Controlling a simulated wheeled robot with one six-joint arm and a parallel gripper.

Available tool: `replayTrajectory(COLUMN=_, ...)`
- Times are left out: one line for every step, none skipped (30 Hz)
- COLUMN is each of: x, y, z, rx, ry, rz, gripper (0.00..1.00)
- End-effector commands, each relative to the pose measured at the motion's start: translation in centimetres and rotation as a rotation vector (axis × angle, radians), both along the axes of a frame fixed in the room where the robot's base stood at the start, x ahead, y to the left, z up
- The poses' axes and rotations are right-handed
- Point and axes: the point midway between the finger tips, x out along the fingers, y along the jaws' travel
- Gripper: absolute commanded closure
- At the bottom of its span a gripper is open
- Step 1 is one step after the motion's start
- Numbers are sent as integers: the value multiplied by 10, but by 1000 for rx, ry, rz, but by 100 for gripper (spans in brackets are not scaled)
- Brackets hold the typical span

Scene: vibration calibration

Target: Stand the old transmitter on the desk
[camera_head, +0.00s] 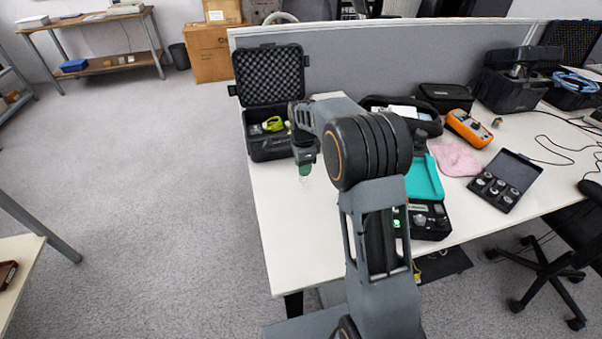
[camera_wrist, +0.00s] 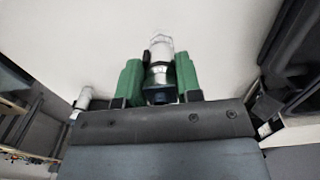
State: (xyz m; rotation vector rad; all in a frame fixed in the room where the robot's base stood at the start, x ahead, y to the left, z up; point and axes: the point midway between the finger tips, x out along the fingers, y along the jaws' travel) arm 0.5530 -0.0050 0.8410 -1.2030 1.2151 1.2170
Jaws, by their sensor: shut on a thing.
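My gripper (camera_wrist: 160,76) has two green fingers and is shut on a small silvery cylinder, which I take to be the old transmitter (camera_wrist: 160,52). Its clear-looking, hexagonal end points away from the palm, and its dark base sits between the fingers. In the head view my gripper (camera_head: 305,170) points down over the left part of the white desk (camera_head: 285,215). The transmitter is hardly visible there. I cannot tell whether it touches the desk top.
An open black foam-lined case (camera_head: 270,146) stands just left of my gripper. The desk's front left is clear.

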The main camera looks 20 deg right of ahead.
Motion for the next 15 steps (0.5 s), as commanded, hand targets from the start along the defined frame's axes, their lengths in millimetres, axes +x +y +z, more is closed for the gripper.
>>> replayTrajectory(x=2, y=1, z=-3, rx=0, ry=0, rz=1, gripper=96)
replayTrajectory(x=3, y=2, z=-5, rx=0, ry=1, rz=1, gripper=96)
replayTrajectory(x=6, y=4, z=-9, rx=0, ry=1, rz=1, gripper=96)
replayTrajectory(x=6, y=4, z=-13, rx=0, ry=1, rz=0, gripper=96)
replayTrajectory(x=6, y=4, z=-18, rx=0, ry=2, rz=0, gripper=96)
replayTrajectory(x=5, y=4, z=-23, rx=0, ry=3, rz=0, gripper=96)
replayTrajectory(x=5, y=4, z=-28, rx=0, ry=2, rz=0, gripper=96)
replayTrajectory(x=5, y=4, z=-32, rx=0, ry=1, rz=0, gripper=96)
replayTrajectory(x=5, y=4, z=-36, rx=0, ry=1, rz=0, gripper=96)
replayTrajectory(x=5, y=4, z=-37, rx=0, ry=1, rz=0, gripper=96)
replayTrajectory(x=6, y=4, z=-38, rx=0, ry=0, rz=0, gripper=96)
replayTrajectory(x=6, y=4, z=-38, rx=0, ry=-1, rz=0, gripper=96)
replayTrajectory(x=6, y=4, z=-38, rx=0, ry=-2, rz=0, gripper=96)
replayTrajectory(x=6, y=4, z=-38, rx=0, ry=-2, rz=0, gripper=96)
replayTrajectory(x=6, y=4, z=-38, rx=0, ry=-2, rz=0, gripper=96)
